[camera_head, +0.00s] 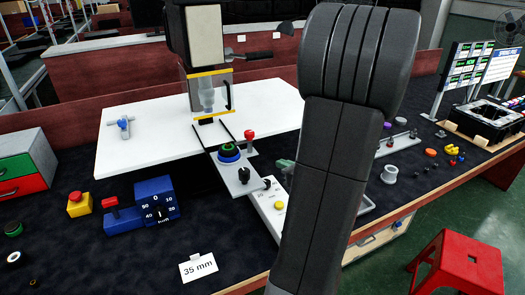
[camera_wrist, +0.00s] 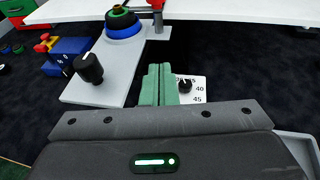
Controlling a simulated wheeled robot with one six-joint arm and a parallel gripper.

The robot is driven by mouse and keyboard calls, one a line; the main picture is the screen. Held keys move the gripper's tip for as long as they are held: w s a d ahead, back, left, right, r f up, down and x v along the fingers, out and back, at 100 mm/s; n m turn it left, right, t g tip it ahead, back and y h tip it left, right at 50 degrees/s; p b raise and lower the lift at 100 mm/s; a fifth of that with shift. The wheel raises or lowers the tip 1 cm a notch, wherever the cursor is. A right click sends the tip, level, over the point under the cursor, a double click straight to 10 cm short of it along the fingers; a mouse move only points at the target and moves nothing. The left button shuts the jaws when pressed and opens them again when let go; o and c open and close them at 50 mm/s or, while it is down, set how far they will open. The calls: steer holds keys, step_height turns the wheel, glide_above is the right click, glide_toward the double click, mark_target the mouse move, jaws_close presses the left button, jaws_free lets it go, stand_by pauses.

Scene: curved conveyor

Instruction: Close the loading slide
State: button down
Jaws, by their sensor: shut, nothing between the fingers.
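The loading slide is a light grey plate (camera_head: 233,184), pulled out in front of the white tabletop. It carries a green and black ring piece on a blue round base (camera_head: 229,153) and an upright black knob (camera_head: 244,174). In the wrist view, the slide (camera_wrist: 115,78) and its black knob (camera_wrist: 89,67) lie left of my gripper (camera_wrist: 159,68). My green fingers are shut together and empty, apart from the knob. In the head view my gripper (camera_head: 282,163) shows only partly behind my arm, right of the slide.
A red-topped clamp (camera_head: 249,135) stands beside the blue base. A scale plate (camera_wrist: 199,88) with a small black pointer is right of my fingers. A blue dial box (camera_head: 157,199), red emergency button (camera_head: 76,203) and "35 mm" card (camera_head: 198,267) stand left and in front.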

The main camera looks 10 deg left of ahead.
mark_target(252, 149)
steer(key=x, duration=0.4)
steer(key=p+x, duration=0.1)
steer(key=x, duration=0.4)
steer(key=r+p+x, duration=0.1)
steer(key=x, duration=0.3)
steer(key=shift+w+a+f, duration=0.15)
steer(key=shift+w+a, duration=0.15)
steer(key=shift+a, duration=0.05)
steer(key=shift+w+a, duration=0.25)
steer(key=shift+w, duration=0.1)
steer(key=w+a, duration=0.4)
steer(key=w, duration=0.2)
steer(key=w+a+p, duration=0.1)
steer(key=w+a, duration=0.3)
steer(key=w, duration=0.1)
steer(key=w+a, duration=0.4)
steer(key=w, duration=0.2)
steer(key=shift+w, duration=0.35)
steer(key=shift+w+r, duration=0.1)
steer(key=shift+r, duration=0.15)
steer(key=shift+r, duration=0.1)
